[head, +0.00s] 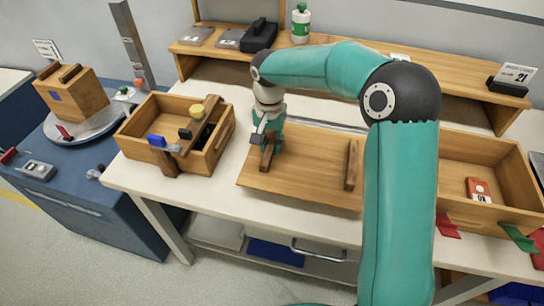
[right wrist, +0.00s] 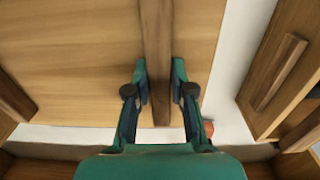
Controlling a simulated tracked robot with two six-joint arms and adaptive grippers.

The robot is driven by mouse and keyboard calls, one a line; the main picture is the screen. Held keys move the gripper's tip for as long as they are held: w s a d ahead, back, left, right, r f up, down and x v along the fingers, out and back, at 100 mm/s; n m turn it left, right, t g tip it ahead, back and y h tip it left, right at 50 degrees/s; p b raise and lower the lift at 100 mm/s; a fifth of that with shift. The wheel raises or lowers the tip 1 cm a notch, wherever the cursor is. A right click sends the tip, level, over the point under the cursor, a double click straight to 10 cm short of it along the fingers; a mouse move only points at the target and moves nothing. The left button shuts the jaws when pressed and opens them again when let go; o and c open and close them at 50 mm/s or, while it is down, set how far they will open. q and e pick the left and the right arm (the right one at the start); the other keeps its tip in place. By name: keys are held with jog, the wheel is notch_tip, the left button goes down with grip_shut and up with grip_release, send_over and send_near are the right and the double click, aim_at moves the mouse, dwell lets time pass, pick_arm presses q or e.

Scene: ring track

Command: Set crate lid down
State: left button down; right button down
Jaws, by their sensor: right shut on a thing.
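The crate lid (head: 312,186) is a flat wooden board with two dark bar handles, lying level at the middle of the white table. I cannot tell whether its underside touches the table. My right gripper (head: 266,138) is shut on the lid's left handle (head: 268,158). In the right wrist view the fingers (right wrist: 159,88) stand either side of that handle (right wrist: 156,50), with the lid (right wrist: 75,60) behind it. An open crate (head: 122,137) stands left of the lid, and another open crate (head: 470,214) stands right of it. My left gripper is out of view.
A red card (head: 478,190) lies in the right crate. A wooden shelf (head: 330,62) runs behind. A closed box (head: 70,95) stands on a round plate (head: 100,122) at left.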

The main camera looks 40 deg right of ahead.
jog(key=shift+f, duration=2.75)
jog(key=c, duration=1)
grip_release()
jog(key=shift+r, duration=0.15)
notch_tip(320, 180, up, 12)
jog(key=shift+w+a+f, duration=0.1)
